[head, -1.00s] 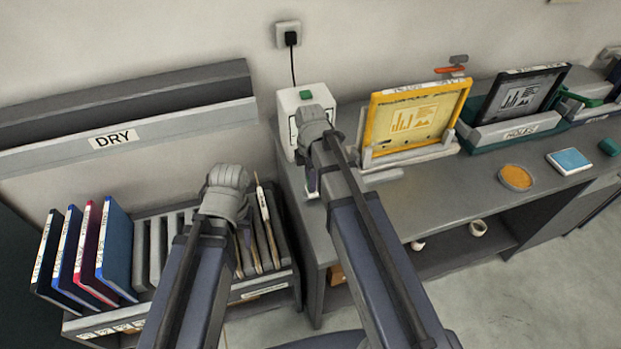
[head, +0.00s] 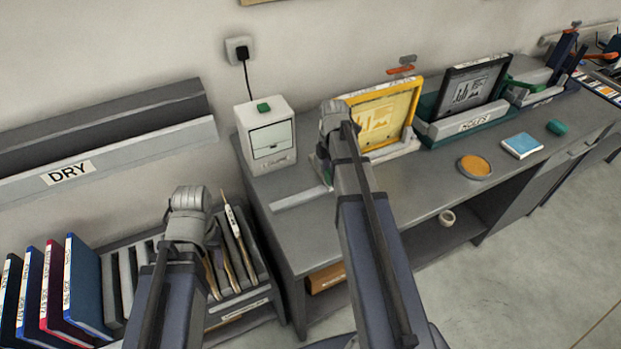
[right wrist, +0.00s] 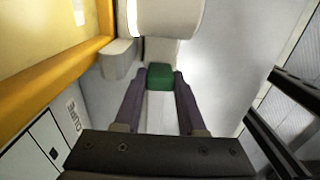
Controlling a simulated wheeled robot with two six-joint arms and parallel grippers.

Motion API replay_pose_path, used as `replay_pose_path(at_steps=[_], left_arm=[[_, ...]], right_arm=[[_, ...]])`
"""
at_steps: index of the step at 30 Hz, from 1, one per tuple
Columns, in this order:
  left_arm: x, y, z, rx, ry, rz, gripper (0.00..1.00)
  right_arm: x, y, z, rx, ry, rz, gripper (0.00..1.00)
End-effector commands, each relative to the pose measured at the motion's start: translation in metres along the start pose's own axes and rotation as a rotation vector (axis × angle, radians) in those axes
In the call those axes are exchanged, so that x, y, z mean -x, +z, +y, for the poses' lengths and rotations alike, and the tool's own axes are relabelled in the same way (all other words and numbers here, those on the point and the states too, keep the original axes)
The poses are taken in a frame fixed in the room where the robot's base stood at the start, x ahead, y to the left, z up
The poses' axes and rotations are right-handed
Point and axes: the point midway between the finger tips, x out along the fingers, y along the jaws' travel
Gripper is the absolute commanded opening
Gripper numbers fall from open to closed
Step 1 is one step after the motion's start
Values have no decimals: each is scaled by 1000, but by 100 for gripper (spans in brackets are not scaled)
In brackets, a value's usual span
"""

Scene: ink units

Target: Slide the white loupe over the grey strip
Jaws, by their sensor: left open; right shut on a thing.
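My right gripper (right wrist: 158,100) is shut on a green block (right wrist: 160,76) that joins a large white rounded piece (right wrist: 167,20). This looks like the white loupe, held by its green grip. In the head view my right gripper (head: 324,165) is over the bench by the yellow frame, its fingers mostly hidden by my arm; the loupe cannot be made out there. A flat light grey strip (head: 300,198) lies on the bench in front of the white box, left of this gripper. My left gripper (head: 190,220) is open above the low rack, its fingers largely hidden.
The yellow frame (head: 385,115) and black frame (head: 470,90) stand in holders. An orange disc (head: 474,166) and blue pad (head: 522,145) lie right. Coloured binders (head: 85,290) stand in the rack.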

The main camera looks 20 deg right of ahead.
Motion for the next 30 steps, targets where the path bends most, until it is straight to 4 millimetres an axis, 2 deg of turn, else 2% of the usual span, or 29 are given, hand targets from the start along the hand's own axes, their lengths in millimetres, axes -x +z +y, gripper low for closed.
replay_pose_path(at_steps=[3, 6, 19, 20, 27, 30], left_arm=[[0, 0, 0, 0, 0, 0, 50], [0, 0, 0, 0, 0, 0, 50], [0, 0, 0, 0, 0, 0, 50], [0, 0, 0, 0, 0, 0, 50], [0, 0, 0, 0, 0, 0, 50], [0, 0, 0, 0, 0, 0, 50]], right_arm=[[0, 16, 0, -2, -1, 0, 0], [0, 22, 0, -1, -1, 0, 0], [0, 27, 0, -1, 0, -5, 0], [0, 27, 0, -1, 0, -5, 43], [0, 26, 1, -1, 1, -3, 70], [0, 26, 1, 0, 2, -2, 70]])
